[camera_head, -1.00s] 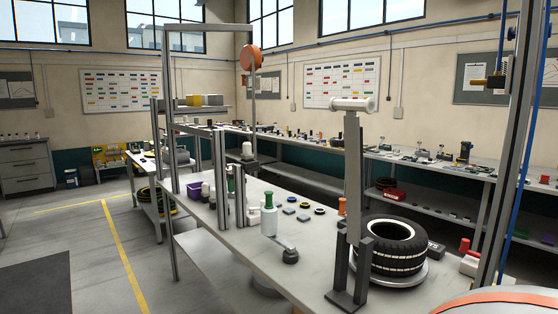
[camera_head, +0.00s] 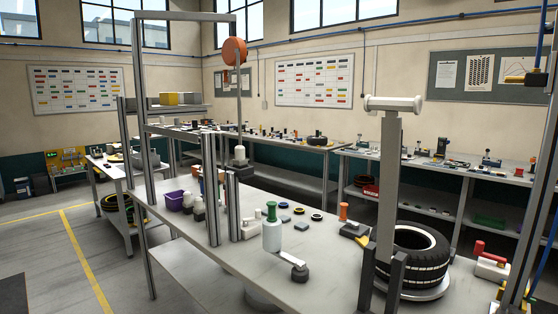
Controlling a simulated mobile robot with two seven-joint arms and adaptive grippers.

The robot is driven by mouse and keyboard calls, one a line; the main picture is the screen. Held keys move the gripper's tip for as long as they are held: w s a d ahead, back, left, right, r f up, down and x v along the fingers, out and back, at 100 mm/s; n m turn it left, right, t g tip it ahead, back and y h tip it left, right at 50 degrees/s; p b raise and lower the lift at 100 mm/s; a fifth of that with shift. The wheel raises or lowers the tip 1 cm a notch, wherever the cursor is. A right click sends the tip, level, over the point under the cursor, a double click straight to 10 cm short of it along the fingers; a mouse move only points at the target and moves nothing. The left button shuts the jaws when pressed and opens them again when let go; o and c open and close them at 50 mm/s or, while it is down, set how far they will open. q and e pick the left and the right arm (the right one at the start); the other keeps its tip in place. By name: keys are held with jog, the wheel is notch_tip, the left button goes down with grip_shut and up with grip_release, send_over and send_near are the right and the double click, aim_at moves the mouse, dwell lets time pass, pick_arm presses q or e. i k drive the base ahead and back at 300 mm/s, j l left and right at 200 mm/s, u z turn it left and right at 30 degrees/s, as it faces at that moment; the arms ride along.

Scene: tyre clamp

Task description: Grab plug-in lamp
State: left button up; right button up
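I cannot pick out a plug-in lamp with certainty in the head view. A small white and dark object (camera_head: 240,156) stands behind the metal frame at the back of the near workbench; it is too small to tell what it is. Neither of my grippers shows in the view.
Floor is clear at left.

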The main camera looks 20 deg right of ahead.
aim_at(239, 162)
jog(key=i+j+z, duration=0.2)
jog(key=j+z, duration=0.15)
jog(key=i+j+z, duration=0.2)
jog(key=j+z, duration=0.2)
jog(key=i+j+z, duration=0.1)
jog(key=j+z, duration=0.6)
jog(key=j, duration=0.15)
jog(key=i, duration=0.05)
